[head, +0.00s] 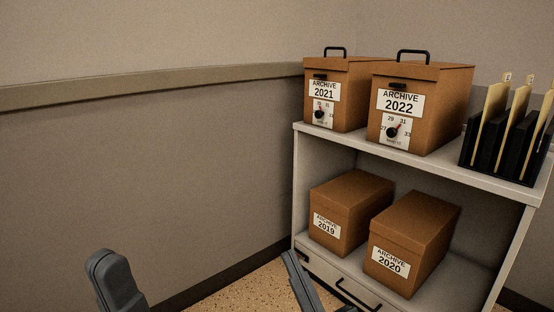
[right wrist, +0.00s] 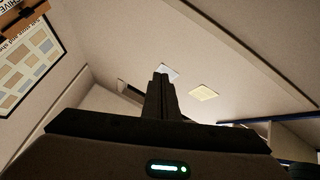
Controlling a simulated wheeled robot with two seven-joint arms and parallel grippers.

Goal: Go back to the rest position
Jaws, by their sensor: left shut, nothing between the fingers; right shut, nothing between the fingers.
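My left gripper (head: 104,262) shows as a dark grey shape pointing up at the lower left of the head view. My right gripper (head: 292,264) points up at the bottom middle, left of the shelf's lower front. Both are shut and empty, apart from the boxes and the shelf. In the right wrist view the right gripper's fingers (right wrist: 160,96) are together, with the ceiling behind them. The rest of both arms is mostly outside the head view.
A grey shelf unit (head: 420,171) stands at right. Archive boxes 2021 (head: 346,88) and 2022 (head: 440,90), with dials, and black file holders (head: 493,145) are on top. Boxes 2019 (head: 350,205) and 2020 (head: 418,235) sit below. Floor (head: 240,293) between the grippers is clear.

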